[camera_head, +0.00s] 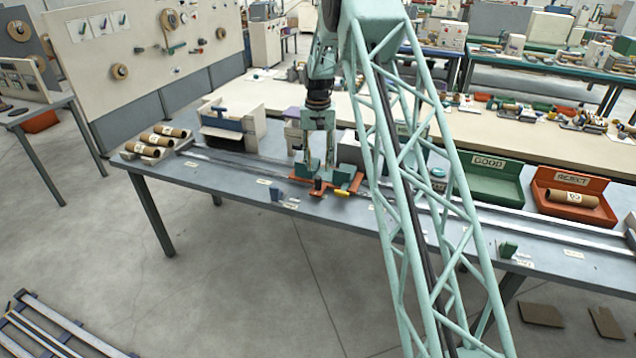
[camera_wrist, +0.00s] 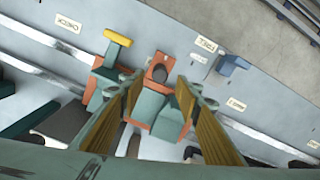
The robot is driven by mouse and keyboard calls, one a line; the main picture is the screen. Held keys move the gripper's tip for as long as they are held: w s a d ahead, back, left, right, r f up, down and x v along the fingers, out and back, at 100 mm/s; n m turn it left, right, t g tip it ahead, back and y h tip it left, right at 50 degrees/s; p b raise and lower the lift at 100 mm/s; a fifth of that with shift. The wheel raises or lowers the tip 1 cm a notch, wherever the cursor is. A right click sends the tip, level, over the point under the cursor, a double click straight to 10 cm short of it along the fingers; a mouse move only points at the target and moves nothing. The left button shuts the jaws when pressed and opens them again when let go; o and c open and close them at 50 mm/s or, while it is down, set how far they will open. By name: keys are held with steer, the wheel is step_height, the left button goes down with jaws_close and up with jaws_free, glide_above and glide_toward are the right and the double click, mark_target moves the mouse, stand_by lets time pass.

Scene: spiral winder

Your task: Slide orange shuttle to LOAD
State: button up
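The orange shuttle (camera_head: 303,182) sits on the pale rail of the grey bench, left of the picture's middle. It carries grey-green blocks, a dark round knob and a yellow-tipped lever (camera_head: 341,194). In the wrist view, the shuttle (camera_wrist: 157,126) shows between and beyond my two fingers. My gripper (camera_head: 316,165) points down over the shuttle, fingers apart. In the wrist view, my gripper (camera_wrist: 160,115) has a wide gap between its brown pads. I cannot tell whether a finger touches the shuttle. No label in view can be surely read as LOAD.
The rail (camera_head: 235,162) runs along the bench. Cardboard tubes (camera_head: 163,140) lie at the left end, near a pale box fixture (camera_head: 232,128). A green GOOD bin (camera_head: 492,184) and a red REJECT bin (camera_head: 572,212) stand right. A small blue block (camera_wrist: 232,64) sits by the front labels.

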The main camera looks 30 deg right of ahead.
mark_target(318, 177)
steer(key=shift+f+b, duration=0.3)
steer(key=shift+f, duration=3.95)
steer(key=shift+c, duration=0.2)
jaws_close()
steer(key=w+a, duration=0.6)
steer(key=w, duration=0.1)
steer(key=shift+w+a+p, duration=0.2)
steer(key=shift+a+p, duration=0.15)
steer(key=shift+p, duration=0.05)
